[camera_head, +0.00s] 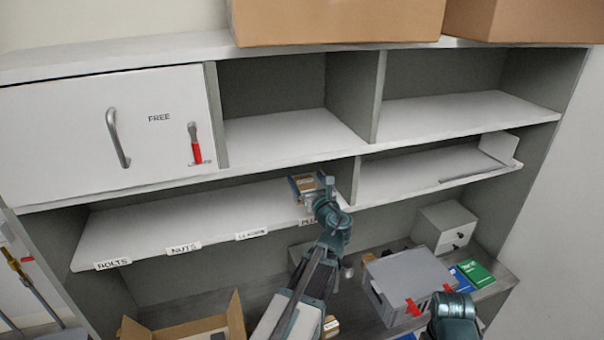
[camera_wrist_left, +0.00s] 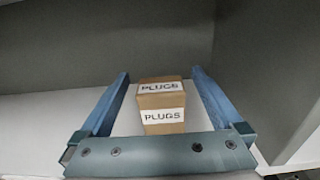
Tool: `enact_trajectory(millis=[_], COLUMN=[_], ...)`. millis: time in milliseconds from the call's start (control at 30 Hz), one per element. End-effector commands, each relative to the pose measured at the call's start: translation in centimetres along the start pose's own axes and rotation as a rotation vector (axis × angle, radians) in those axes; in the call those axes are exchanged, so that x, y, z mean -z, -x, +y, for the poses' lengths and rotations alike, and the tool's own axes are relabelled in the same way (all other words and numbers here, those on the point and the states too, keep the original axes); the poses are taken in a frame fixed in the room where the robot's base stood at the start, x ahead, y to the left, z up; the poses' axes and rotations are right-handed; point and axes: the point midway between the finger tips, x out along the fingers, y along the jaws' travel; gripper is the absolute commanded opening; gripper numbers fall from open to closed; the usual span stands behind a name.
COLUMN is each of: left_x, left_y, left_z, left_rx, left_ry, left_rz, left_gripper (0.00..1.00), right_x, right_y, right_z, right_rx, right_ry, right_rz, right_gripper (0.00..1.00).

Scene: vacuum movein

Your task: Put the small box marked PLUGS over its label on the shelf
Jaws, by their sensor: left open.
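The small cardboard box marked PLUGS (camera_wrist_left: 162,101) stands upright on the white shelf, with its name on the top and front faces. In the head view the box (camera_head: 302,184) is at the right end of the middle-left shelf bay, partly hidden by my gripper. My left gripper (camera_wrist_left: 160,95) is open, with one finger on each side of the box and a gap at both sides. It also shows in the head view (camera_head: 322,186). A partly covered label (camera_head: 307,221) starting with P is on the shelf edge just below the box. My right gripper (camera_head: 454,308) is at the bottom right, its fingers not visible.
Labels BOLTS (camera_head: 113,264) and NUTS (camera_head: 184,248) and a third, blurred one (camera_head: 251,235) line the shelf edge leftward. A divider stands right of the box.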

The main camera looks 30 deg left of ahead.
Motion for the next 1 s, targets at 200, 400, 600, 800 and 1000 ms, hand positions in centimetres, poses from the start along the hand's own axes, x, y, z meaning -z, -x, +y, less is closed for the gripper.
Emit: enact_trajectory(millis=[200,400,600,800,1000], left_x=[0.0,0.0,0.0,0.0,0.0], left_y=[4.5,6.5,7.0,6.9,6.9], left_z=[0.2,0.1,0.0,0.0,0.0], left_rx=[0.002,0.0,0.0,0.0,-0.001], left_ry=[0.0,0.0,0.0,0.0,0.0], left_rz=[0.0,0.0,0.0,0.0,0.0], left_gripper=[1.0,1.0,1.0,1.0,1.0], right_x=[0.0,0.0,0.0,0.0,0.0], right_y=[0.0,0.0,0.0,0.0,0.0], right_z=[0.0,0.0,0.0,0.0,0.0], right_rx=[0.0,0.0,0.0,0.0,0.0], right_ry=[0.0,0.0,0.0,0.0,0.0], right_rz=[0.0,0.0,0.0,0.0,0.0], right_gripper=[0.5,0.5,0.5,0.5,0.5])
